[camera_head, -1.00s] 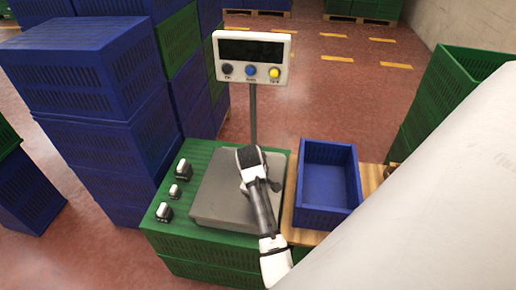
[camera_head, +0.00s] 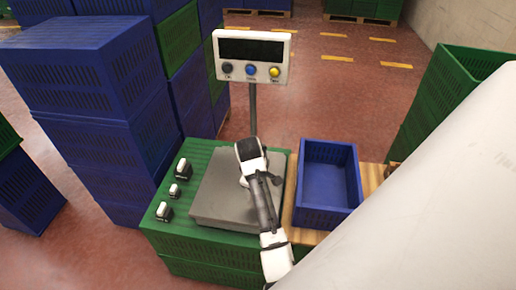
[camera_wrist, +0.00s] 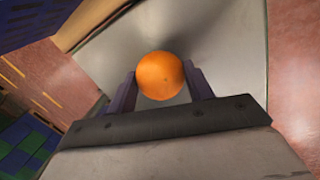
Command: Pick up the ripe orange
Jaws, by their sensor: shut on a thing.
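In the wrist view an orange (camera_wrist: 160,75) sits between the two fingers of my gripper (camera_wrist: 162,88). The fingers are shut on it from both sides. The fruit looks evenly orange. I cannot tell how far the orange is above the plate. In the head view my gripper (camera_head: 250,150) is over the scale plate (camera_head: 220,205), and the orange is hidden by my arm.
An open blue crate (camera_head: 328,152) stands right of the scale and looks empty. The scale's display (camera_head: 253,47) rises on a post behind. Stacked blue crates (camera_head: 90,70) are at the left.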

